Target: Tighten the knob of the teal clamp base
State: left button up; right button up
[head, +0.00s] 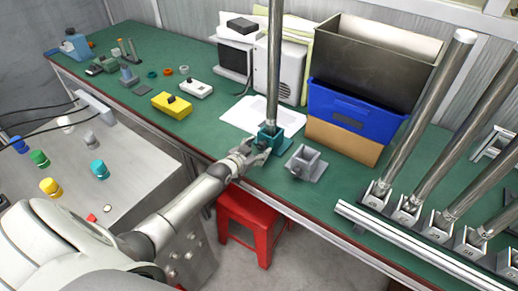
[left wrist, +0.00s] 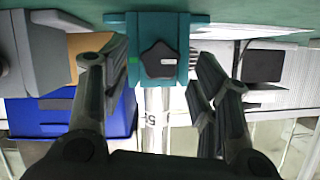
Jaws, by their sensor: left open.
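The teal clamp base (head: 270,134) stands on the green bench near its front edge, with an upright metal pole (head: 274,70) in it. In the left wrist view, which looks upside down, the teal clamp base (left wrist: 133,30) fills the upper middle. Its dark knob (left wrist: 158,61) faces the camera, with a small green mark to its left. My left gripper (head: 250,151) is at the front of the base. Its fingers are open in the left wrist view (left wrist: 157,72), one on each side of the knob and apart from it. My right gripper is not in view.
A grey clamp base (head: 305,162) stands close to the right of the teal one. Behind are a blue bin (head: 340,114), a cardboard box (head: 342,145) and a white sheet (head: 240,117). A rack of poles (head: 410,240) is at right. A red stool (head: 257,218) stands below the bench edge.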

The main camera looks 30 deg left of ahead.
pick_arm(q)
jog(key=shift+x, duration=1)
jog(key=shift+c, duration=0.3)
jog(key=c, duration=1)
